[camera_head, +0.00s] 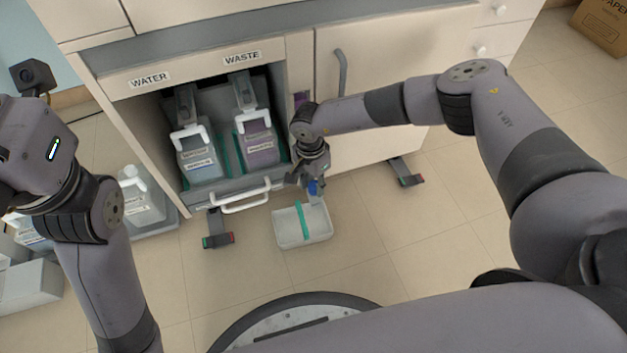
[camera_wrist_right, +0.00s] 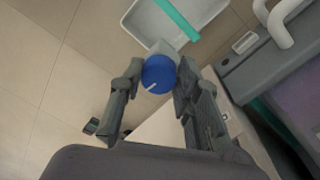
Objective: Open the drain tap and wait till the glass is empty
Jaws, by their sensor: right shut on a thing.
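The drain tap has a round blue knob (camera_wrist_right: 158,74) with a white mark on it, seen in the right wrist view. In the head view the blue knob (camera_head: 314,187) is small and partly covered. My right gripper (camera_wrist_right: 155,88) is shut on the knob, with one finger on each side. It also shows in the head view (camera_head: 308,182), low at the right of the open cabinet bay. A narrow purple strip (camera_head: 301,99) shows on the cabinet front above; I cannot tell whether it is the glass or its level.
A white tray (camera_head: 289,238) with a teal strip lies on the floor below the tap. The bay holds a WATER container (camera_head: 200,165) and a purple WASTE container (camera_head: 262,155). White containers (camera_head: 143,208) stand at the left.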

